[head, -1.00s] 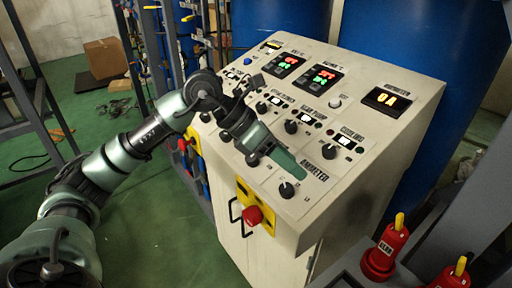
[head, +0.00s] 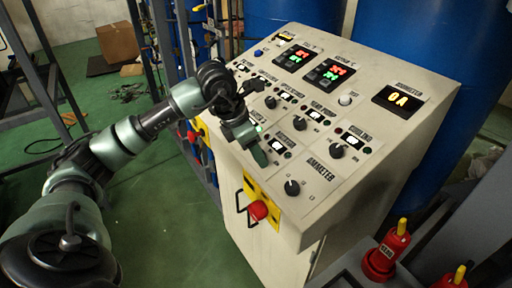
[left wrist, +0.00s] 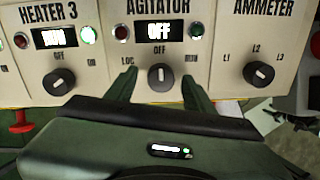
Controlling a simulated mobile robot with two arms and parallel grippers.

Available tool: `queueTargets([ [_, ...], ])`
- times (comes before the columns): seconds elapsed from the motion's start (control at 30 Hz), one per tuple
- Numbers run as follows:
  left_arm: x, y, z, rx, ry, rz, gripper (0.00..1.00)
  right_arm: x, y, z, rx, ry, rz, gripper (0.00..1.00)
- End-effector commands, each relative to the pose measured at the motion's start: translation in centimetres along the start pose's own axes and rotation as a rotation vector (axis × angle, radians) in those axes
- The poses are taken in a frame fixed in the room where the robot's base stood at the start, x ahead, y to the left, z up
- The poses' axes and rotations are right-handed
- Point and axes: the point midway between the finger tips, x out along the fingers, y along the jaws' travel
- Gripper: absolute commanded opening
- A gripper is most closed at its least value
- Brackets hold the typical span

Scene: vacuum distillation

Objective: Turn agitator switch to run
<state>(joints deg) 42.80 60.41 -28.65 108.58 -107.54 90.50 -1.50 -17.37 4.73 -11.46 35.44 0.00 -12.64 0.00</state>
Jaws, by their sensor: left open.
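The agitator switch (left wrist: 161,77) is a round black knob below the "AGITATOR" label in the left wrist view. Its white mark points up to OFF, between LOC on the left and RUN on the right. The display above it (left wrist: 159,32) reads OFF. My left gripper (left wrist: 160,82) is open, with one green finger on each side of the knob; I cannot tell whether they touch it. In the head view the left gripper (head: 258,150) is at the panel's front left part and hides the switch.
The heater 3 knob (left wrist: 58,81) and the ammeter knob (left wrist: 259,74) flank the switch. A red button on a yellow plate (head: 258,210) is on the cabinet front below. Red yellow-topped fittings (head: 386,250) stand at lower right. Blue drums (head: 405,45) are behind.

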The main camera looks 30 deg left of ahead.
Motion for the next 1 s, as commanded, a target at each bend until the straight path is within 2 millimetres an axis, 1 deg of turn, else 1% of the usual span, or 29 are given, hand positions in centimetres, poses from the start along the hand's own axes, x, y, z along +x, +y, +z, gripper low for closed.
queueTargets([
  [0.2,0.1,0.0,0.0,0.000,-0.001,0.000,0.53,0.0,0.0,-0.2,0.001,0.003,0.001,0.36],
  [0.23,0.1,0.0,0.0,0.000,-0.001,0.000,0.48,0.0,0.0,-0.2,0.001,0.003,0.001,0.36],
  [0.27,0.1,0.0,0.0,0.000,-0.001,0.000,0.39,0.0,0.0,-0.2,0.001,0.003,0.001,0.36],
  [0.3,0.1,0.0,0.0,0.000,-0.001,0.000,0.28,0.0,0.1,-0.2,0.001,0.004,0.001,0.36],
  [0.37,0.1,0.0,0.0,0.000,-0.001,0.000,0.12,0.0,0.1,-0.3,0.001,0.004,0.001,0.36],
  [0.4,0.1,0.0,0.0,0.001,-0.001,0.000,0.00,0.0,0.1,-0.3,0.001,0.005,0.001,0.36],
  [0.73,0.1,0.0,0.0,0.032,-0.001,-0.001,0.00,0.5,-0.2,-0.4,0.002,0.007,-0.002,0.36],
  [0.87,0.3,0.0,0.0,0.089,0.001,-0.002,0.00,1.3,-0.3,-0.4,0.003,0.007,-0.003,0.36],
  [1.0,0.3,0.1,0.0,0.184,0.003,-0.002,0.00,2.3,-0.4,-0.3,0.002,0.008,-0.004,0.36],
])
